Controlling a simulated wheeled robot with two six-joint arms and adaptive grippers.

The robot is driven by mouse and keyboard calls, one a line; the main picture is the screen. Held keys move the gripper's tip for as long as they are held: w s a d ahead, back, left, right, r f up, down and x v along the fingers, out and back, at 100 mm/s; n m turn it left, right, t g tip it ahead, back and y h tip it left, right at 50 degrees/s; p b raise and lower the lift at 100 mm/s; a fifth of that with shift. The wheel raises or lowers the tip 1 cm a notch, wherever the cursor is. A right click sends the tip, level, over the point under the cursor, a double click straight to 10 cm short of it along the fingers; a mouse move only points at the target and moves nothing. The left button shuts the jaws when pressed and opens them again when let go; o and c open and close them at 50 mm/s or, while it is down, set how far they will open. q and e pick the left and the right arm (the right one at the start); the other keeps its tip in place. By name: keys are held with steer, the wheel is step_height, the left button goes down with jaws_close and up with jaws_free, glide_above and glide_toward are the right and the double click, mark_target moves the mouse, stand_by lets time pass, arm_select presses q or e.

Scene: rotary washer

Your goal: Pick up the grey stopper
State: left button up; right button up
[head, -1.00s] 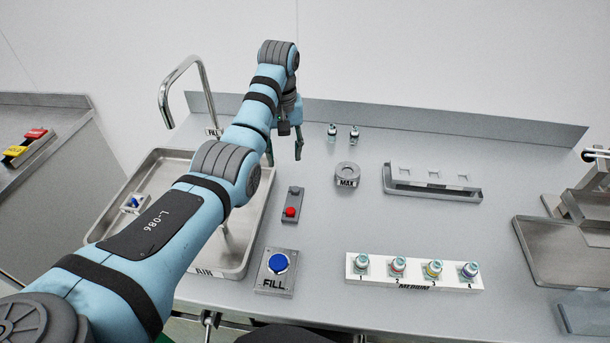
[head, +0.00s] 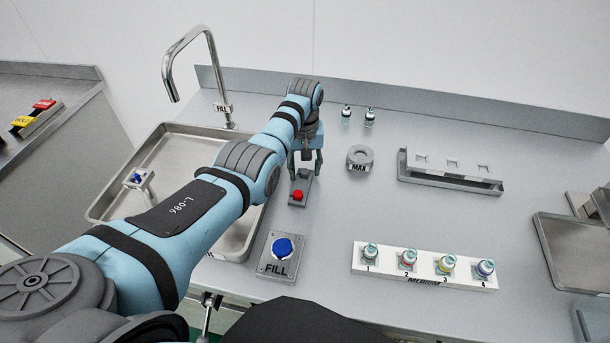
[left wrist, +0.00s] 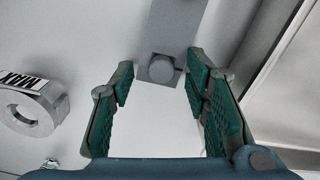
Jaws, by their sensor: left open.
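The grey stopper (left wrist: 160,69) is a short round knob at one end of a small grey plate (left wrist: 177,22). In the left wrist view it shows between my open fingers, slightly beyond their tips. In the head view the plate also bears a red button (head: 298,195) at its near end. My left gripper (head: 305,172) is open, pointing down over the plate's far end, with one finger on each side. It holds nothing. In the head view the fingers largely hide the stopper. I cannot tell how high the tips are above the plate. My right gripper is not in view.
A grey ring marked MAX (head: 360,158) stands to the right. Two small vials (head: 369,117) stand behind. A sink (head: 160,160) lies left, a blue FILL button (head: 283,246) in front. A white rack (head: 425,269) of several vials and a grey holder (head: 450,182) stand right.

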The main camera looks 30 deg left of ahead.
arm_select(q)
steer(key=shift+s+r, duration=0.2)
steer(key=shift+c, duration=0.3)
steer(key=c, duration=0.8)
steer(key=shift+w+r, duration=0.1)
